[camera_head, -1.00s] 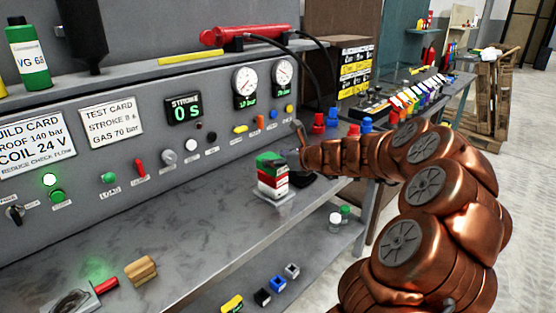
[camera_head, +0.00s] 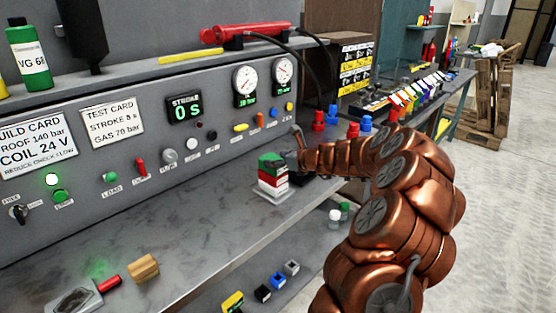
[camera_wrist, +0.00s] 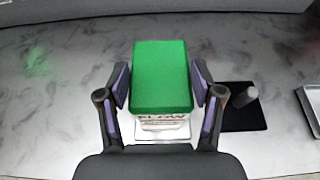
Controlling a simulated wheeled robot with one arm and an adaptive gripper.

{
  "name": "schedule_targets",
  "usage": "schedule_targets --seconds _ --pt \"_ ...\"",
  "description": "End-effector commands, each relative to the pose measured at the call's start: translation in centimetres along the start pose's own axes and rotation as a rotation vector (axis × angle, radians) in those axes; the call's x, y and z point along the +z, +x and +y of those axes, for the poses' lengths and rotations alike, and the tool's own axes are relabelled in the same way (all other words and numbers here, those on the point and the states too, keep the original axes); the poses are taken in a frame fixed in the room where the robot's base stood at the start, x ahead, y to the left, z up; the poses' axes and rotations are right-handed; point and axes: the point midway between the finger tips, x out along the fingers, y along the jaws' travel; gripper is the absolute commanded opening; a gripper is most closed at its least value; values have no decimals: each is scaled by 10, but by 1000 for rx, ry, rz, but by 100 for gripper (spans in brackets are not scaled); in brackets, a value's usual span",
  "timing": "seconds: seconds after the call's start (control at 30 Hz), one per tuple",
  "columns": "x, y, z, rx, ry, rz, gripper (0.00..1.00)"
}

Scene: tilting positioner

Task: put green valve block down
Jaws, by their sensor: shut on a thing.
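The green valve block (camera_head: 270,160) sits at the top of a stack, above a white block and a red block (camera_head: 271,188) on a pale base plate (camera_head: 270,198). In the wrist view the green block's top face (camera_wrist: 161,75) fills the space between the fingers, and a white face with the word "FLOW" shows below it. My gripper (camera_wrist: 161,90) is shut on the green block, with one purple-padded finger at each side. In the head view my gripper comes to the stack from the right and its fingertips are hard to make out.
A control panel with gauges (camera_head: 245,87) and knobs stands behind the bench. A wooden block (camera_head: 144,267) and a red-handled tool lie at the front left. Several small coloured blocks (camera_head: 277,281) sit on the lower shelf.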

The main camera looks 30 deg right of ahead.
Motion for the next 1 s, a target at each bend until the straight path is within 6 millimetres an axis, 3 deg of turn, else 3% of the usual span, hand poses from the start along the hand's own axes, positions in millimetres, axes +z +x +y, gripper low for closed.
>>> schedule_targets --seconds 0.37,0.4,0.63,1.0 --pt "-2 1 0 0 1 -2 0" --pt "-3 1 0 0 0 -1 67" --pt "-3 1 0 0 0 -1 91" --pt "-1 0 0 0 0 0 91"
